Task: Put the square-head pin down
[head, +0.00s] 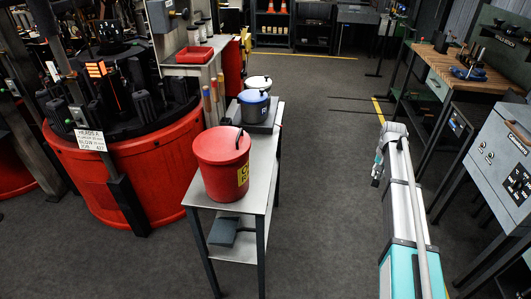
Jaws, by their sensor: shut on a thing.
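The square-head pin does not show anywhere that I can make out. My gripper does not show in the head view; only links of my own arm are at the right of centre, reaching away from the camera. What the gripper holds is not visible.
A narrow metal table (211,192) holds a red lidded can (222,165) and a blue pot (254,107). Left stands a red-skirted rotary machine (150,180) with a white sign (90,140). A wooden-topped bench (456,66) and grey cabinet (497,155) stand right. The middle floor is open.

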